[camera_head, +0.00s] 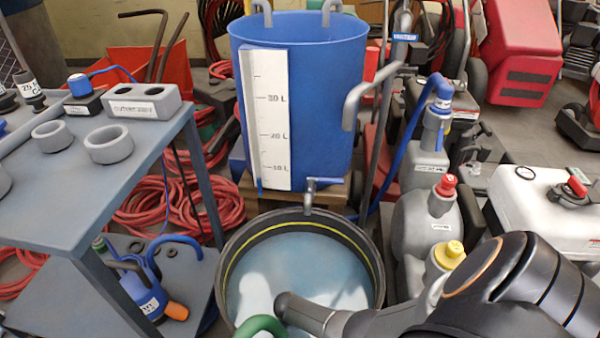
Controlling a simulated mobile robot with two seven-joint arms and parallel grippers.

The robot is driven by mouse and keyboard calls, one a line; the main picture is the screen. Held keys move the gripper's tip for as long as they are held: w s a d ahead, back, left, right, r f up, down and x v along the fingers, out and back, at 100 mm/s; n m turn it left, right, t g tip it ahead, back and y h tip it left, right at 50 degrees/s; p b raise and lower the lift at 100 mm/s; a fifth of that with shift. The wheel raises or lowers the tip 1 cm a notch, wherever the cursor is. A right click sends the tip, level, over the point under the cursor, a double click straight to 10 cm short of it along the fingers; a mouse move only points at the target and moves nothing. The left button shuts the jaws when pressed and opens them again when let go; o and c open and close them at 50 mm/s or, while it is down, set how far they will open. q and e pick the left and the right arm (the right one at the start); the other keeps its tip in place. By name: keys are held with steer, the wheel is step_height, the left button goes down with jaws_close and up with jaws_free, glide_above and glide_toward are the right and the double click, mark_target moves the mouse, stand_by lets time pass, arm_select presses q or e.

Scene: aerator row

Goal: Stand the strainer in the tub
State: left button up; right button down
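The tub (374,250) is a round black vessel with a yellow line inside its rim, holding pale bluish water. It stands on the floor at the lower middle. I cannot make out the strainer with certainty. A dark grey round-ended piece (300,312) reaches over the near part of the tub; I cannot tell what it belongs to. A green curved tube (258,326) shows at the tub's near rim, cut off by the picture's bottom edge. My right arm comes in from the lower right, close to the tub; its fingers are not visible. My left gripper is not in view.
A blue tank (335,100) with a litre scale stands behind the tub, its tap (310,190) over the far rim. A grey bench (75,195) is at left, with a blue pump (142,290) on its lower shelf. Grey canisters (425,225) crowd the right.

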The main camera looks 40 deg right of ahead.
steer(key=shift+f, duration=0.2)
steer(key=shift+c, duration=1.5)
jaws_free()
steer(key=p+v, duration=1.1)
steer(key=shift+r, duration=0.2)
arm_select(q)
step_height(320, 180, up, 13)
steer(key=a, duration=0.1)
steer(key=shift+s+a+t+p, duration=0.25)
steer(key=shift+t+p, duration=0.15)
steer(key=shift+p, duration=0.05)
arm_select(e)
steer(key=shift+s+a+r, duration=0.15)
steer(key=shift+a+r, duration=0.1)
steer(key=shift+r, duration=0.3)
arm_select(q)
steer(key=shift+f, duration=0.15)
